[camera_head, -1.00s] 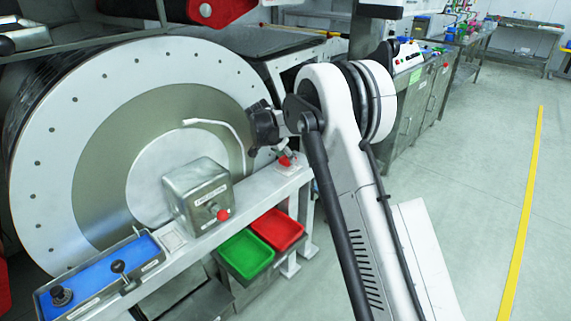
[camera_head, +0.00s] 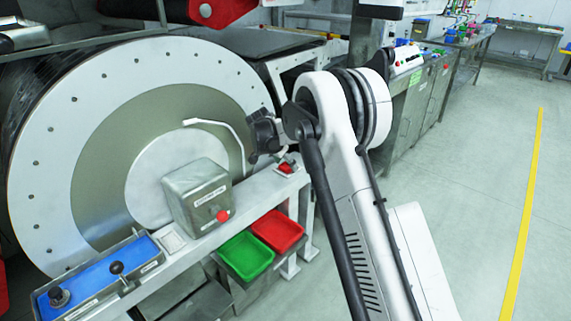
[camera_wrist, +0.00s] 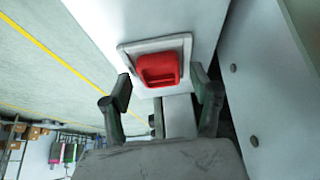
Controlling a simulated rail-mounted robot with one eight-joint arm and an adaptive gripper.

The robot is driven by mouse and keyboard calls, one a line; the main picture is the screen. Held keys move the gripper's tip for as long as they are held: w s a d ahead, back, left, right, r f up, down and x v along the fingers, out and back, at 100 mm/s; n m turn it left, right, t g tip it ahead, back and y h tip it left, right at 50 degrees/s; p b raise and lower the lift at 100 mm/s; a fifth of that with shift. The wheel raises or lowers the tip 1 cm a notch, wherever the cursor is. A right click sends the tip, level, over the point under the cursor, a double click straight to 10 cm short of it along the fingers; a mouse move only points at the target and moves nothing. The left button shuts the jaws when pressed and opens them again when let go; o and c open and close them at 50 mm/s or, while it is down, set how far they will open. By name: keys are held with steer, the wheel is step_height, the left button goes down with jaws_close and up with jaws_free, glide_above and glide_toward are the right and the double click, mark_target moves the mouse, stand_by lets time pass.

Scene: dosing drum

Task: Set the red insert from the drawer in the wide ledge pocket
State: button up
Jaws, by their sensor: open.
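The red insert (camera_wrist: 158,68) sits in a pale square-framed pocket (camera_wrist: 128,53) on the ledge in the wrist view. It looks slightly tilted in the frame; I cannot tell if it is fully seated. In the head view the insert (camera_head: 287,167) is a small red piece near the far end of the grey ledge (camera_head: 250,192). My gripper (camera_wrist: 163,87) is open, its two fingers apart on either side of the insert's near edge, with no visible contact. In the head view my gripper (camera_head: 262,150) is just left of the insert, partly hidden by my arm.
A large round drum (camera_head: 60,190) stands behind the ledge. A metal box with a red button (camera_head: 197,195) and a blue panel with knobs (camera_head: 100,282) are on the ledge. A green bin (camera_head: 245,257) and a red bin (camera_head: 278,231) are below. Floor at right is clear.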

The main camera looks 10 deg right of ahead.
steer(key=p+v, duration=0.3)
steer(key=v, duration=0.9)
steer(key=s+d+r+n+y, duration=0.2)
steer(key=s+d+r+n, duration=0.1)
steer(key=s+r, duration=0.85)
steer(key=s+d+r+n+t, duration=0.1)
steer(key=s+r, duration=0.1)
steer(key=s, duration=0.4)
steer(key=s+d+r+n+t, duration=0.1)
steer(key=s+r+n, duration=0.15)
steer(key=s, duration=0.45)
steer(key=s+f+n+t+y, duration=0.1)
steer(key=s+f+n, duration=0.1)
steer(key=s, duration=1)
steer(key=s+f+n+y, duration=0.1)
steer(key=s+f+n, duration=0.1)
steer(key=s, duration=1)
steer(key=shift+s+d+f+t+y, duration=0.2)
steer(key=shift+d+f+t+y, duration=0.2)
steer(key=shift+f, duration=0.4)
steer(key=shift+n, duration=0.25)
